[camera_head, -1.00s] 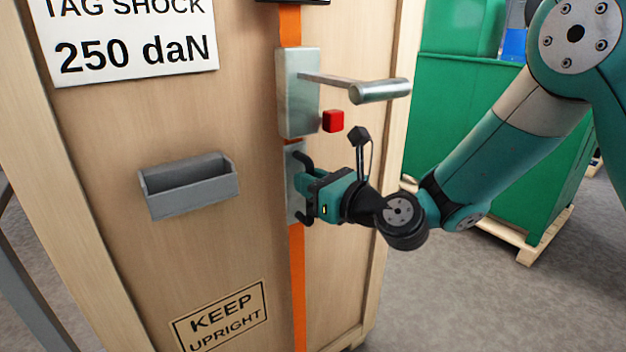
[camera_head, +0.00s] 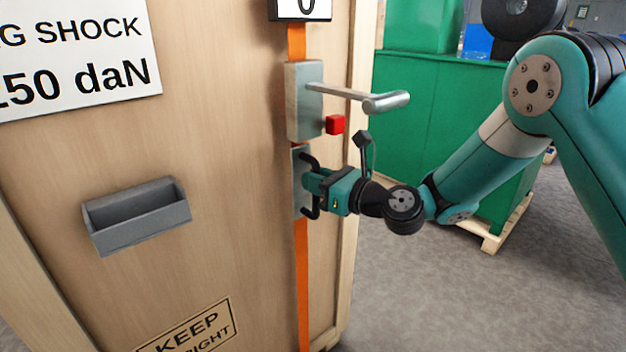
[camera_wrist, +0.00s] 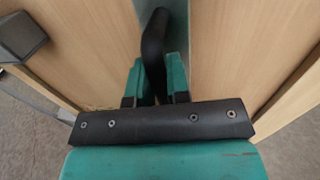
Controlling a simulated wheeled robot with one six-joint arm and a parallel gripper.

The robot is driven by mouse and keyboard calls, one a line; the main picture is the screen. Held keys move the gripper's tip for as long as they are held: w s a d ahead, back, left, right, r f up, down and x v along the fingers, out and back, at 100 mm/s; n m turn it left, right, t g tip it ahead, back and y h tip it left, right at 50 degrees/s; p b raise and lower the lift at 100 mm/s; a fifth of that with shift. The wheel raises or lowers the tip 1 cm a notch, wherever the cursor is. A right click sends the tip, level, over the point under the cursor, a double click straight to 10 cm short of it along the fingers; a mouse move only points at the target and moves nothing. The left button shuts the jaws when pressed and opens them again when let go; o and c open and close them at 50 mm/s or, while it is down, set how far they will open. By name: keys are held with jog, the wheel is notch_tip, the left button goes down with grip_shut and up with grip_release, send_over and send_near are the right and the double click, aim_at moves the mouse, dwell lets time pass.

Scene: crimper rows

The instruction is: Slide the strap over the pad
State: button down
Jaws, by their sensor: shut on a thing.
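An orange strap (camera_head: 302,270) runs vertically down the wooden crate face, passing behind a steel box (camera_head: 303,85) and, below it, a metal plate (camera_head: 299,195). The plate carries a black bow handle (camera_head: 311,213). My gripper (camera_head: 311,184) reaches in from the right and is shut on this handle. In the wrist view the black handle (camera_wrist: 154,50) runs between the two teal fingers (camera_wrist: 155,88), with the metal plate behind it. The strap is hidden behind the plate and box. I cannot identify a pad in these frames.
A steel lever (camera_head: 385,102) juts right from the box above my gripper, with a red block (camera_head: 335,124) below it. A grey open bin (camera_head: 137,219) is fixed to the crate (camera_head: 230,110) at left. A green cabinet (camera_head: 435,115) stands behind; grey floor lies right.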

jog(key=c, duration=1.1)
grip_release()
jog(key=shift+w+d, duration=0.2)
jog(key=shift+d, duration=0.05)
jog(key=b+v, duration=0.8)
jog(key=v, duration=0.9)
jog(key=shift+s+b, duration=0.2)
jog(key=shift+b, duration=0.15)
jog(key=shift+d+r, duration=0.1)
